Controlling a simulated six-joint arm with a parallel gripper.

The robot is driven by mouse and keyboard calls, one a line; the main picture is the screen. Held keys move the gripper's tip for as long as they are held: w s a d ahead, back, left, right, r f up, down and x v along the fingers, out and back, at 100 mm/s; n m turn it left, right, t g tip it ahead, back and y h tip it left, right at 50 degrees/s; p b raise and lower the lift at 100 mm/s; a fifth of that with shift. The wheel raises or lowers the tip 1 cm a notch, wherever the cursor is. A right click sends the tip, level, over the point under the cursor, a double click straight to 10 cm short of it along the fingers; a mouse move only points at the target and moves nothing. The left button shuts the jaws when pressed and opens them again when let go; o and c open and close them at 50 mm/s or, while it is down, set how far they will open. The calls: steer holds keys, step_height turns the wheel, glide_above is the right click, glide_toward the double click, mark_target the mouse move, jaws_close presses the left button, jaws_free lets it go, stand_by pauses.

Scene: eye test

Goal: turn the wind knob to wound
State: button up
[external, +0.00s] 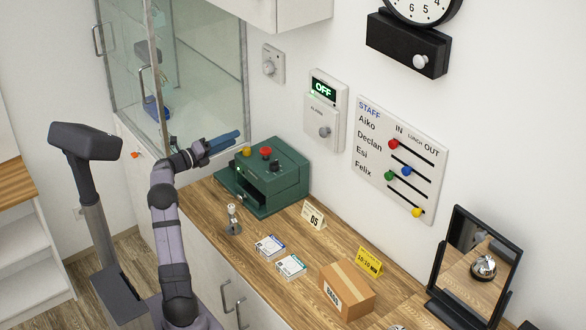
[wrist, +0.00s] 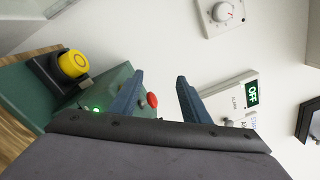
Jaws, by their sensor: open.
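A black box (external: 407,44) hangs on the wall directly below the round clock (external: 421,8). It bears a round pale knob (external: 420,61), which I take for the wind knob; I cannot read any mark or setting around it. In the wrist view, part of a black box (wrist: 306,118) shows at the right edge. My gripper (external: 238,139) has blue fingers and is above the green machine, far left of and below the knob. In the wrist view its two fingers (wrist: 160,76) are apart with nothing held between them.
The green machine (external: 290,180) with red and yellow buttons stands below my gripper. The wall holds a dial (external: 272,64), an alarm panel (external: 325,112) reading OFF and a staff board (external: 402,160). A carton (external: 347,291) and mirror (external: 474,262) stand on the counter. A glass cabinet (external: 205,70) is at left.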

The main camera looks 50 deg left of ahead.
steer(key=m+y+b, duration=0.1)
steer(key=m, duration=0.5)
steer(key=m+y, duration=0.1)
steer(key=m, duration=0.3)
glide_toward(249, 149)
steer(key=w, duration=0.3)
steer(key=shift+w+a+p, duration=0.2)
steer(key=shift+w+p, duration=0.1)
steer(key=shift+w, duration=1.4)
steer(key=shift+w+a+p, duration=0.2)
steer(key=shift+w+p, duration=0.1)
steer(key=shift+w, duration=1.45)
steer(key=c, duration=1)
steer(key=shift+f, duration=0.1)
steer(key=shift+c, duration=0.2)
steer(key=shift+h+b, duration=0.3)
steer(key=shift+b, duration=0.35)
